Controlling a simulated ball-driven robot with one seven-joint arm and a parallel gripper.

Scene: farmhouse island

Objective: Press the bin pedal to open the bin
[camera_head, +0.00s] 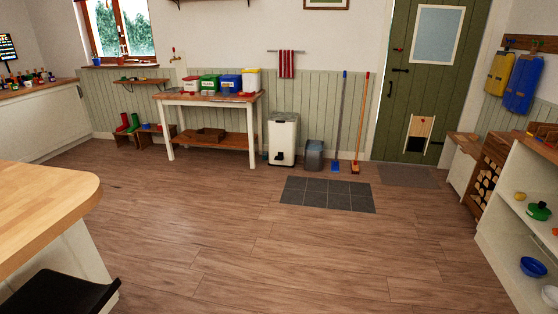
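A tall white bin (283,135) stands against the panelled far wall, just right of the wooden side table. Its top looks closed. A dark patch at its lower left front may be the pedal (278,156), but it is too small to be sure. A shorter grey bin (314,156) with a dark top stands beside it on the right. My gripper is not in view.
The wooden floor (230,230) is open up to the bins, with a grey tiled mat (328,194) before them. A counter (40,215) with a dark stool (58,294) is near left. White shelves (515,235) line the right. A blue broom (339,120) and orange broom (360,125) lean by the bins.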

